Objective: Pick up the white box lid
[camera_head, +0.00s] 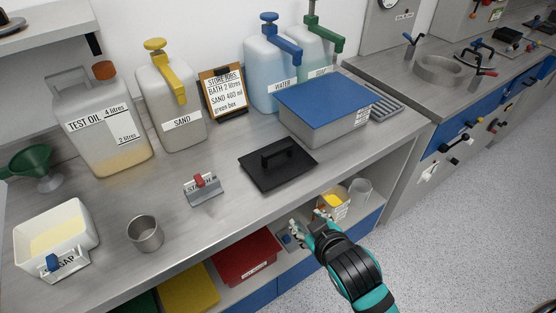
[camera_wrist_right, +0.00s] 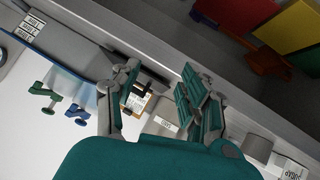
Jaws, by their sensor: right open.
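No separate white lid can be made out. A flat black plate with a handle (camera_head: 277,165), like a lid, lies at the middle of the counter. A grey box with a blue top (camera_head: 325,98) stands behind it to the right. My right gripper (camera_head: 307,225) is open and empty in front of the counter's edge, near the lower shelf; its spread fingers (camera_wrist_right: 158,80) show in the wrist view. My left gripper is out of view.
A metal cup (camera_head: 145,233) and a small stand with a red knob (camera_head: 201,188) are on the counter. Jugs labelled TEST OIL (camera_head: 100,130) and SAND (camera_head: 172,105) stand behind. A red tray (camera_head: 245,257) and a yellow-filled container (camera_head: 333,203) are below the counter.

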